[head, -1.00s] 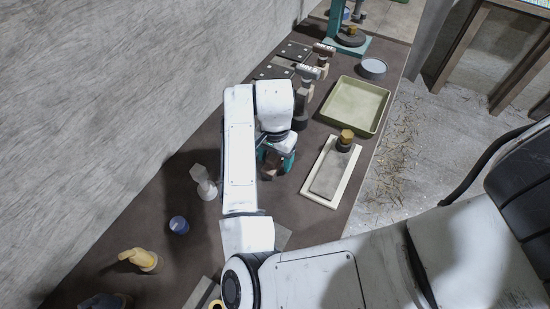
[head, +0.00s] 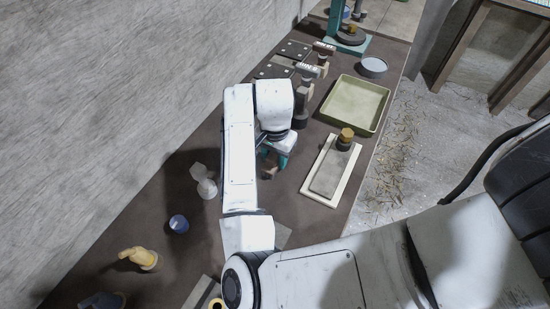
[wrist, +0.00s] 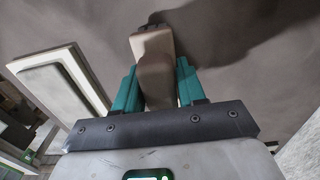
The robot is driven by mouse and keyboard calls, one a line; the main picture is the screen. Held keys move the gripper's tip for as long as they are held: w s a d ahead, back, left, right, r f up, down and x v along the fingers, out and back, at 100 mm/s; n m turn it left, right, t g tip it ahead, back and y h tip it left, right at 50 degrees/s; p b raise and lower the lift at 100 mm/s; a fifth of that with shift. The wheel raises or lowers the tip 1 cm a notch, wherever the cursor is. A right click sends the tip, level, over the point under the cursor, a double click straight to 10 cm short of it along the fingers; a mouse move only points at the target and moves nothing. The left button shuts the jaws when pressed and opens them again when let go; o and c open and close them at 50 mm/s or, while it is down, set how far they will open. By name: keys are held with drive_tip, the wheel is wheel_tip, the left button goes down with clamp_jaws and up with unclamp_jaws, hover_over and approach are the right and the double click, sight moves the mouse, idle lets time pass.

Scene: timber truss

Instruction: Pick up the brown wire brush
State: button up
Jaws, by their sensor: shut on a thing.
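The brown wire brush (wrist: 155,75) is between the teal fingers of my gripper (wrist: 158,88) in the wrist view. It shows as a smooth brown body with a paler block at its far end, close over the dark bench top. My gripper is shut on it. In the head view my gripper (head: 275,161) is over the middle of the bench, and only a small brown part of the brush (head: 270,172) shows below the fingers. My white arm hides much of this area. I cannot tell whether the brush touches the bench.
To the right are a grey stone on a white base (head: 310,190), a dark and yellow knob-like thing (head: 345,139) and a green tray (head: 357,126). A round grey tin (head: 373,68) stands behind. A clear bottle (head: 206,188) and blue cup (head: 179,224) stand left.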

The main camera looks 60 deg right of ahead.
drive_tip(key=shift+r, duration=0.15)
drive_tip(key=shift+r+b, duration=0.35)
drive_tip(key=shift+r, duration=0.25)
drive_tip(key=s+a+r, duration=0.2)
drive_tip(key=s+r, duration=0.1)
drive_tip(key=s+a+r, duration=0.3)
drive_tip(key=s+r, duration=0.1)
drive_tip(key=s+a+r, duration=0.3)
drive_tip(key=s+r, duration=0.1)
drive_tip(key=shift+s+a+r+b, duration=0.1)
drive_tip(key=shift+a+r+b, duration=0.15)
drive_tip(key=shift+b, duration=0.1)
drive_tip(key=o, duration=0.6)
drive_tip(key=c, duration=0.4)
drive_tip(key=shift+d, duration=0.15)
